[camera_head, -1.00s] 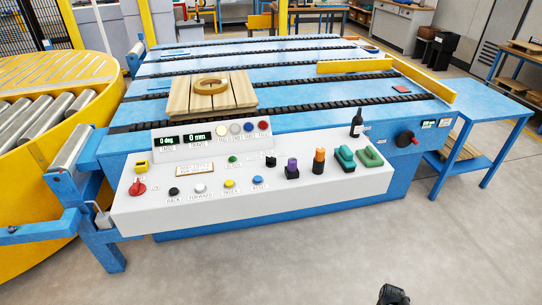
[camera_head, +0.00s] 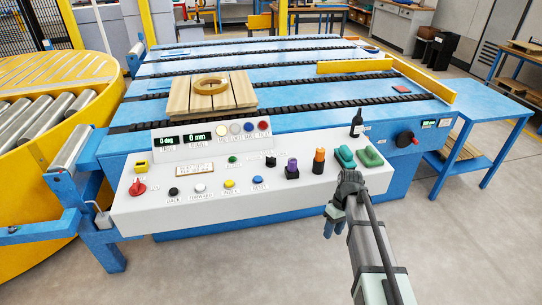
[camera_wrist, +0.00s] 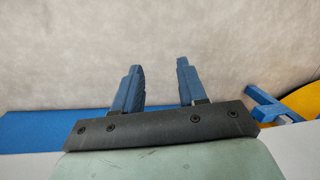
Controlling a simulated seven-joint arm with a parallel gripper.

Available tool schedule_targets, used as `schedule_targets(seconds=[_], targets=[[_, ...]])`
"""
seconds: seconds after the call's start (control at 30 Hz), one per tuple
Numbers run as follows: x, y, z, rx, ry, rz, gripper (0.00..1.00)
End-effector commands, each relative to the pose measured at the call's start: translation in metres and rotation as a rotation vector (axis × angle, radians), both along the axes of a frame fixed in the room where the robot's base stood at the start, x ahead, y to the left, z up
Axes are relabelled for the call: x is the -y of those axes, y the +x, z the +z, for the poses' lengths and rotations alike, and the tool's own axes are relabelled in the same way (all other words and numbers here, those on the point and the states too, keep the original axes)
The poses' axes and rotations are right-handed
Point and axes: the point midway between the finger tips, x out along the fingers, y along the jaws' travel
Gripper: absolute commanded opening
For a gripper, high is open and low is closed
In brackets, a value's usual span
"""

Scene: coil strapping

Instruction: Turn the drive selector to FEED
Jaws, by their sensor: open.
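The white control panel (camera_head: 215,205) carries several buttons and knobs; its labels are too small to read surely. A small black knob (camera_head: 271,160) stands at the middle of the panel, and a red rotary knob (camera_head: 137,188) at its left end. I cannot tell which is the drive selector or where either points. My gripper (camera_head: 330,233) hangs in front of the panel's right part, well right of both knobs. In the wrist view the two blue fingers (camera_wrist: 160,66) are apart with nothing between them, over bare floor.
Purple (camera_head: 292,168), orange (camera_head: 319,160) and green (camera_head: 345,157) controls stand on the panel's right part, close to my arm. A black bottle-shaped thing (camera_head: 356,123) stands behind them. A wooden pallet with a ring (camera_head: 210,86) lies on the conveyor table. Floor in front is clear.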

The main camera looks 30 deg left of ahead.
Motion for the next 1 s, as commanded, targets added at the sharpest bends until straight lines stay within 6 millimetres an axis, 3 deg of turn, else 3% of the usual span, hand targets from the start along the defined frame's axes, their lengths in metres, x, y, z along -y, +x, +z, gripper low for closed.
schedule_targets(seconds=[0.1,0.4,0.67,0.73,0.83,1.0], targets=[[-0.037,0.008,0.043,0.025,0.035,0.084,0.41],[-0.118,0.006,0.152,0.080,0.113,0.290,0.41],[-0.183,0.002,0.237,0.127,0.152,0.443,0.41],[-0.208,0.007,0.261,0.145,0.151,0.479,0.41],[-0.235,0.020,0.279,0.168,0.134,0.504,0.41],[-0.272,0.046,0.288,0.199,0.091,0.509,0.41]])
